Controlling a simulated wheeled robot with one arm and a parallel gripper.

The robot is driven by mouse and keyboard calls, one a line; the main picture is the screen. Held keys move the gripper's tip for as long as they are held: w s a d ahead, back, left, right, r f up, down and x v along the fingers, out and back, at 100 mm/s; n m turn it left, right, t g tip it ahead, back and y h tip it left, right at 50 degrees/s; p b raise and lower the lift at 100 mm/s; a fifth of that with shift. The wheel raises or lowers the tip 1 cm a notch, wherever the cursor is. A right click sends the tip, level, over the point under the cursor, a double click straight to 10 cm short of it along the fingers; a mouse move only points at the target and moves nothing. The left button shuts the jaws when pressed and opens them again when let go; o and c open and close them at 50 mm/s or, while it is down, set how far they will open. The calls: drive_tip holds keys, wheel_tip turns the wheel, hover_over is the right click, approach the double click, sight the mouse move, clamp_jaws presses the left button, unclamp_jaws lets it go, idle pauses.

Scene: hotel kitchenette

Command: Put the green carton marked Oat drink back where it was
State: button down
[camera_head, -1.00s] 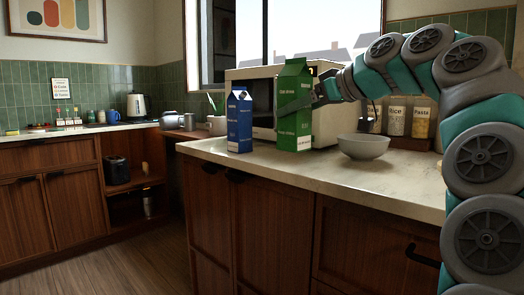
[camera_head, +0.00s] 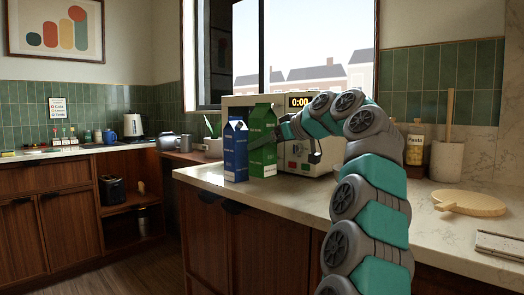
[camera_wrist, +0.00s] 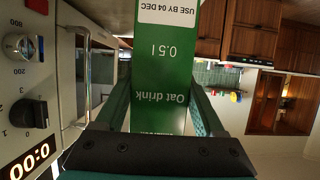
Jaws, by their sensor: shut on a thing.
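The green carton marked Oat drink (camera_head: 264,158) is upright at the counter's left part, in front of the microwave. In the wrist view the carton (camera_wrist: 165,60) appears upside down, with its label and date panel showing. My gripper (camera_wrist: 160,85) is shut on it, one finger on each side. In the head view my gripper (camera_head: 283,131) reaches it from the right. Its base looks at or very near the counter top; contact is not clear. A blue carton (camera_head: 235,158) stands just left of it and partly overlaps it in view.
The microwave (camera_head: 298,166) stands close behind and right of the green carton. The counter (camera_head: 215,178) has its front left edge near the cartons. A round wooden board (camera_head: 468,203), a utensil crock (camera_head: 446,162) and a Pasta jar (camera_head: 414,150) are farther right.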

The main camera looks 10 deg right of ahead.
drive_tip(key=shift+w+a+f, duration=0.1)
drive_tip(key=shift+w+a, duration=0.1)
drive_tip(key=shift+w, duration=0.6)
drive_tip(key=shift+a+f+b, duration=0.1)
drive_tip(key=shift+f+b, duration=0.4)
drive_tip(key=shift+f, duration=1.25)
drive_tip(key=shift+f+b, duration=0.1)
drive_tip(key=shift+b, duration=0.2)
unclamp_jaws()
drive_tip(key=v, duration=1.2)
